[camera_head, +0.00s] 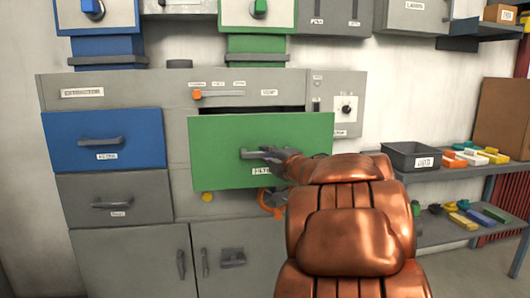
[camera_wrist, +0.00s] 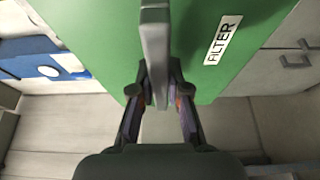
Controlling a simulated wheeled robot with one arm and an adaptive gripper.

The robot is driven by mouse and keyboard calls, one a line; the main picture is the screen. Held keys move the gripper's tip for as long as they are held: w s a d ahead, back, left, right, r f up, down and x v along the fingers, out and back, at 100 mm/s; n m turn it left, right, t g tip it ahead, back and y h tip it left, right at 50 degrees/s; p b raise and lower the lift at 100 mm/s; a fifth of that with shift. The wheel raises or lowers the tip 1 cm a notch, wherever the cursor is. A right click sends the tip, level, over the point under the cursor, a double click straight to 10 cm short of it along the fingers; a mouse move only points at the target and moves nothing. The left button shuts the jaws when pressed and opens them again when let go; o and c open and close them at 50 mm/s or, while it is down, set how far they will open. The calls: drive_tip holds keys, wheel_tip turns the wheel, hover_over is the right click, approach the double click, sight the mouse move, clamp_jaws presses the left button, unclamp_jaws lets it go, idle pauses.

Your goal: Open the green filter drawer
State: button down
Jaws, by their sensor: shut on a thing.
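The green filter drawer (camera_head: 225,130) sits in the middle of the grey extractor cabinet. Its front stands out from the cabinet, and a dark gap shows above its top edge. Its grey bar handle (camera_head: 250,154) is partly covered by my gripper (camera_head: 276,154). In the wrist view, the green front (camera_wrist: 95,35) bears a FILTER label (camera_wrist: 222,41), and the handle (camera_wrist: 156,45) runs down between the fingers of my gripper (camera_wrist: 160,88). The fingers are closed on the handle from both sides. The inside of the drawer is hidden.
A blue drawer (camera_head: 65,140) and a grey drawer (camera_head: 140,192) are shut at the left. Cabinet doors (camera_head: 130,262) stand below. A dark bin (camera_head: 400,150) and several coloured pieces lie on the shelf at the right. An orange round part (camera_head: 271,200) shows beneath the green drawer.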

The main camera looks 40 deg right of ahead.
drive_tip(key=shift+s+a, duration=0.25)
drive_tip(key=shift+s, duration=0.3)
drive_tip(key=c, duration=1.1)
unclamp_jaws()
drive_tip(key=shift+s+a, duration=0.2)
drive_tip(key=shift+s, duration=1.8)
drive_tip(key=shift+s+a, duration=0.15)
drive_tip(key=shift+s, duration=1.8)
drive_tip(key=shift+s+a, duration=0.2)
drive_tip(key=shift+s, duration=1.8)
drive_tip(key=shift+w, duration=0.1)
